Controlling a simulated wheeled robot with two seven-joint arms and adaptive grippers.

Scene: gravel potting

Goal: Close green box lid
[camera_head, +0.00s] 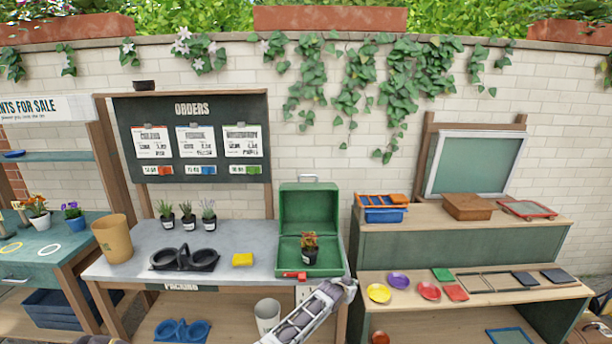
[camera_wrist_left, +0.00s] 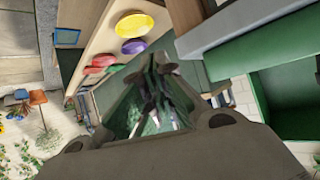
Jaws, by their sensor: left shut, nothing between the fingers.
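The green box (camera_head: 311,262) stands at the right end of the grey packing bench. Its green lid (camera_head: 310,207) is raised upright at the back, with a handle on top. A potted plant (camera_head: 309,246) with orange-brown leaves sits inside, and a red latch (camera_head: 294,275) shows at the front. My left gripper (camera_head: 347,287) is at the box's front right, by the bench's right end, apart from the lid. In the left wrist view, its fingers (camera_wrist_left: 160,82) are together and hold nothing. Part of the green box (camera_wrist_left: 285,85) shows at the right there. My right gripper is not seen.
The wooden shelf (camera_head: 420,312) to the right holds coloured saucers and tiles. A gap separates bench and shelf.

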